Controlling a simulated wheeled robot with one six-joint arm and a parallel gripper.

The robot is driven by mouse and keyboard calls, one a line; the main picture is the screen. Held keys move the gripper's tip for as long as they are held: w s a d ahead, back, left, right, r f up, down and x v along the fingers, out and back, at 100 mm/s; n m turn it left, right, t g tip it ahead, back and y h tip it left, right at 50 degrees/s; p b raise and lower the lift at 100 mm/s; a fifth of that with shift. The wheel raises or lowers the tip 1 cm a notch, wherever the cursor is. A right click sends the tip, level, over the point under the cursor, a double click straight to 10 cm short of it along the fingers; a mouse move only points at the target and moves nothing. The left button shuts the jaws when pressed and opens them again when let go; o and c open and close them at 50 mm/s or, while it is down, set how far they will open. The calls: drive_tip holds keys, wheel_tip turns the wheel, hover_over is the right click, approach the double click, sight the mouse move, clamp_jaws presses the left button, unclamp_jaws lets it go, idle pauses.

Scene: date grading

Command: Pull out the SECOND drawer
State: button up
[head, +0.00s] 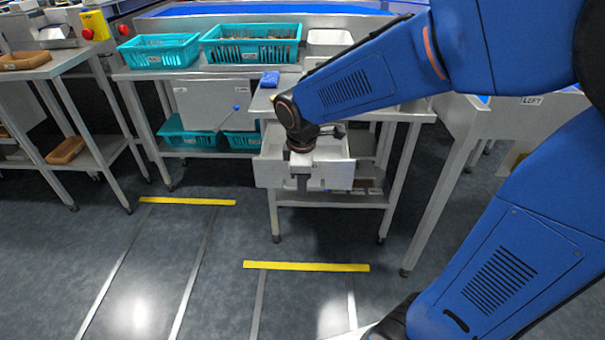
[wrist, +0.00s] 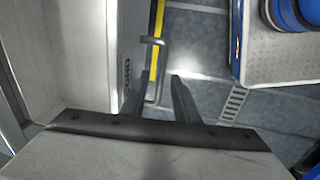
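The drawer (head: 268,173) under the steel table stands out from it, with its white inside showing. In the wrist view its front (wrist: 132,50) carries a partly hidden label whose visible letters look like "COND". A grey bar handle (wrist: 154,41) stands off that front. My gripper (head: 302,184) points down at the drawer front in the head view. In the wrist view my gripper (wrist: 158,78) has its two dark fingers apart, with the handle between them. The left finger is close to the handle and a gap shows at the right finger. Contact cannot be told.
Teal crates (head: 160,52) and a white tray (head: 329,41) stand on the benches behind. A blue item (head: 270,79) lies on the tabletop left of my arm. A shelf (head: 335,199) is below the drawer. The floor in front, with yellow strips (head: 306,267), is clear.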

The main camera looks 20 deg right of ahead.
drive_tip(key=s+a+r, duration=0.1)
drive_tip(key=s+r, duration=0.2)
drive_tip(key=r, duration=1.4)
drive_tip(key=s+d+f+m+t, duration=0.1)
drive_tip(key=s+d+f+m, duration=0.3)
drive_tip(key=s+d+m, duration=0.2)
drive_tip(key=s+d+f+m+t, duration=0.2)
drive_tip(key=s+d+f+m, duration=0.3)
drive_tip(key=s+m, duration=0.3)
drive_tip(key=s+d, duration=0.1)
drive_tip(key=s, duration=0.1)
drive_tip(key=shift+s+d+f+y, duration=0.25)
drive_tip(key=shift+s+y, duration=0.05)
drive_tip(key=shift+s, duration=0.1)
